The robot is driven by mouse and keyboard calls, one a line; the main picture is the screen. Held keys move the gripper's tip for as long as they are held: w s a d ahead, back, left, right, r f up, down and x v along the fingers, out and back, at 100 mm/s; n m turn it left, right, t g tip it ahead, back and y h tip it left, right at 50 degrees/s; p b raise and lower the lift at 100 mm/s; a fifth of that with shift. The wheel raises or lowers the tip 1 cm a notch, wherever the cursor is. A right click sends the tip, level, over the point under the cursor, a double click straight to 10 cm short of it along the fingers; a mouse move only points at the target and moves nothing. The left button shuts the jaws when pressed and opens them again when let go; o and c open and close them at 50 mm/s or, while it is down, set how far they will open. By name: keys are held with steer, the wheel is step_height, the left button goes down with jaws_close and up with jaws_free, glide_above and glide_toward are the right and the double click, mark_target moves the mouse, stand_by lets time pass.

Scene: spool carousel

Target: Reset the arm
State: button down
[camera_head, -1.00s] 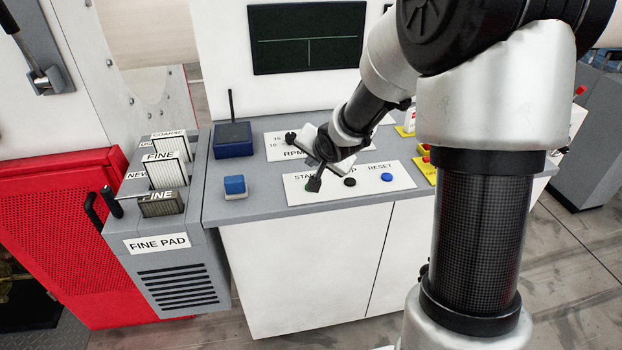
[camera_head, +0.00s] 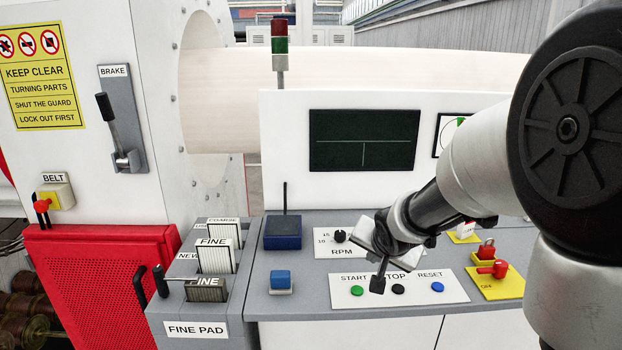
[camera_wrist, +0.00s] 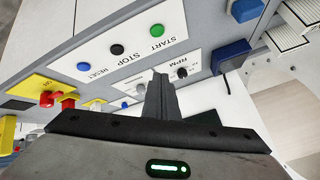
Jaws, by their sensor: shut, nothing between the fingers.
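My gripper (camera_head: 378,283) is over the control console (camera_head: 320,300), in front of the START/STOP/RESET label plate. Its fingers are shut with nothing between them. In the wrist view the shut fingers (camera_wrist: 160,88) point over the panel. The green START button (camera_head: 356,290) is just left of the fingertips and the black STOP button (camera_head: 398,289) just right. The blue RESET button (camera_head: 437,286) is farther right. I cannot tell the exact gap between fingertips and panel, but they appear apart.
An RPM knob (camera_head: 340,236) stands behind the buttons. Red switches on yellow plates (camera_head: 496,285) are at the right. A blue block (camera_head: 281,281) and a dark blue box with an antenna (camera_head: 283,233) are at the left. Pads stand in a FINE PAD rack (camera_head: 195,329). A dark screen (camera_head: 364,140) is above.

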steer(key=s+r+n+g+p, duration=0.1)
steer(key=s+r+n+p, duration=0.2)
steer(key=s+r, duration=0.95)
steer(key=s+a+r+n+g+p, duration=0.1)
steer(key=s+n+g, duration=0.1)
steer(key=s, duration=1.3)
steer(key=shift+s+a+n, duration=0.25)
steer(key=shift+a+n, duration=0.1)
steer(key=shift+n, duration=0.35)
steer(key=shift+r, duration=0.1)
